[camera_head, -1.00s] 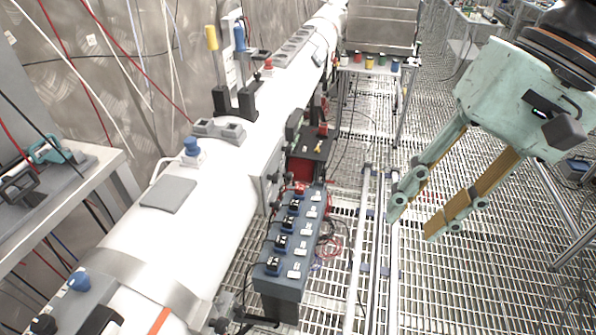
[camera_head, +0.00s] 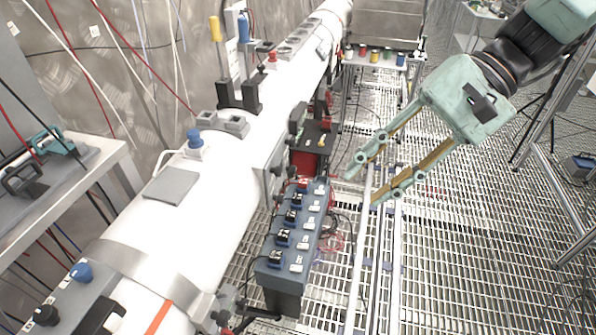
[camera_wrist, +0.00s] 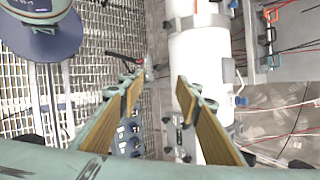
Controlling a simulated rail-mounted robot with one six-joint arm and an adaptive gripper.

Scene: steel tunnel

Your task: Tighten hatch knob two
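My gripper (camera_head: 371,178) is pale green with tan finger pads. It is open and empty, above the grating to the right of the white pipe (camera_head: 215,215). In the wrist view my gripper (camera_wrist: 160,88) has its fingers apart, with the pipe (camera_wrist: 200,60) beyond them. A grey panel (camera_head: 273,170) sits on the pipe's right side, with small dark fittings. A blue knob (camera_head: 194,138) stands on top of the pipe, and another blue knob (camera_head: 80,272) is on a grey box at the near left. I cannot tell which part is hatch knob two.
A blue-grey switch box (camera_head: 292,235) with several black and white switches stands right of the pipe. Long rails (camera_head: 362,250) run along the grating. A small table (camera_head: 375,66) with coloured cups is at the back. A grey shelf (camera_head: 75,185) is at left. The grating at right is mostly clear.

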